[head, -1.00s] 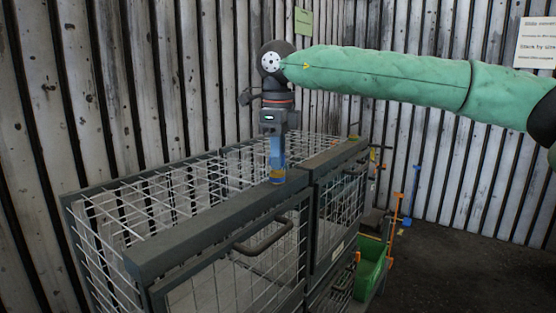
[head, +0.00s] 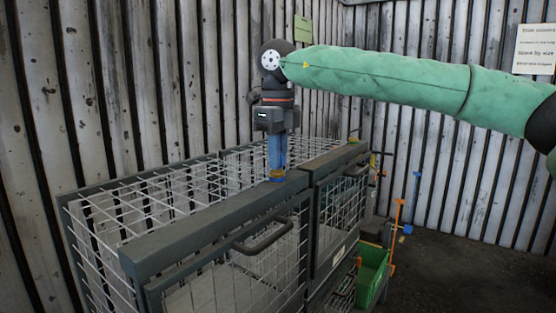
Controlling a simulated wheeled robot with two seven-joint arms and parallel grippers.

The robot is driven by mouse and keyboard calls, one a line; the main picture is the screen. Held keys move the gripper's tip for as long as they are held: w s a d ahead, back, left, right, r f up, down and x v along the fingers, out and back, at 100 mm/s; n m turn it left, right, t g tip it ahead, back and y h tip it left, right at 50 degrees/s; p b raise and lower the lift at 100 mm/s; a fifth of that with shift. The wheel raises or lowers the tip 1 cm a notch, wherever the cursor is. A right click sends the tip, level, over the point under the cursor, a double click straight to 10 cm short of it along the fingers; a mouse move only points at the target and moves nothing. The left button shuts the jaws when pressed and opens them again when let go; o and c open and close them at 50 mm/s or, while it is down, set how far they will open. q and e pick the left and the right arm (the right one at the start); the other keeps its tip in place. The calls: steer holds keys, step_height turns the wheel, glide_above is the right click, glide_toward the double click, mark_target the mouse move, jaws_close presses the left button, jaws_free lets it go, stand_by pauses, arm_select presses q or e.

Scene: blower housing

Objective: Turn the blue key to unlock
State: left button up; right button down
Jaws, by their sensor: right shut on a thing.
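My right gripper (head: 277,160) points straight down over the top rail of a dark metal cage (head: 215,218). Its blue fingers are shut low on the rail, at the spot where the blue key (head: 277,179) shows as a small bit of blue with orange-yellow beside it. The fingers hide most of the key, so its turn angle cannot be told. The cage has wire mesh sides and top, and a door with a dark bar handle (head: 264,238) on its front. My left gripper is not in view.
A second caged door (head: 340,205) adjoins on the right. A green bin (head: 371,273) stands low beside it, near orange and blue upright rods (head: 396,226). Corrugated metal walls close in behind. Dark floor at the right is clear.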

steer(key=shift+m, duration=0.3)
steer(key=c, duration=1.3)
jaws_free()
steer(key=shift+c, duration=0.2)
